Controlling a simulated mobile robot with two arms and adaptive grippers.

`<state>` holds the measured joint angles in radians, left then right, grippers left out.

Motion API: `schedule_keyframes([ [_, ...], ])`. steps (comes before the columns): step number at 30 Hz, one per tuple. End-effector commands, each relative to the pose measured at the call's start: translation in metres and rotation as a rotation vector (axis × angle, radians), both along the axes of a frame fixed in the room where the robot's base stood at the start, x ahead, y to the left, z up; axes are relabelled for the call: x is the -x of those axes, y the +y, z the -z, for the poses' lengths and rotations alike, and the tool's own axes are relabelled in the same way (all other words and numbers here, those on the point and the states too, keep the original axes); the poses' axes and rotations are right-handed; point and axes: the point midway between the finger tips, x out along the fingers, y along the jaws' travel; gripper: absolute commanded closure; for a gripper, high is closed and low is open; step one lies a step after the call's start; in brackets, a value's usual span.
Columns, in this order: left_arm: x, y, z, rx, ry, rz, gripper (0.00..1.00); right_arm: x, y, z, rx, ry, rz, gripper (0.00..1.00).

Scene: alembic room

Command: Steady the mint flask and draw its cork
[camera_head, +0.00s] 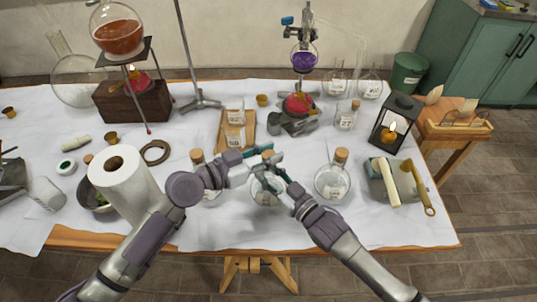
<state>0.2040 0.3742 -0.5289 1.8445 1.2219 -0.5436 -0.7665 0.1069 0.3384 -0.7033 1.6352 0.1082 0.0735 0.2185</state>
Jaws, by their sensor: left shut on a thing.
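A round clear flask (264,193) stands on the white cloth at the front middle of the table, partly covered by both grippers; its tint is hard to make out. My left gripper (266,153) comes in from the left at the height of its cork and is shut on the cork, which its fingers mostly hide. My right gripper (272,174) is lower, at the flask's neck; whether its fingers touch or close on the neck cannot be told.
Corked round flasks stand close on both sides, one at the left (210,190) and one at the right (332,182). A paper roll (122,180) stands at the left. A black lantern (397,122) and a grey tray (377,171) are at the right. A wooden board (223,131) lies behind.

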Motion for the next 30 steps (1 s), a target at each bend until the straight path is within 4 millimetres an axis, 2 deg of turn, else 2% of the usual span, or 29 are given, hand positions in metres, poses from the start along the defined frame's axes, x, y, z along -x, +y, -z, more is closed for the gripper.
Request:
schedule_keyframes([
  [30,0.000,0.000,-0.026,0.000,-0.001,0.000,1.00,0.000,0.000,0.000,0.000,0.001,0.000,1.00],
])
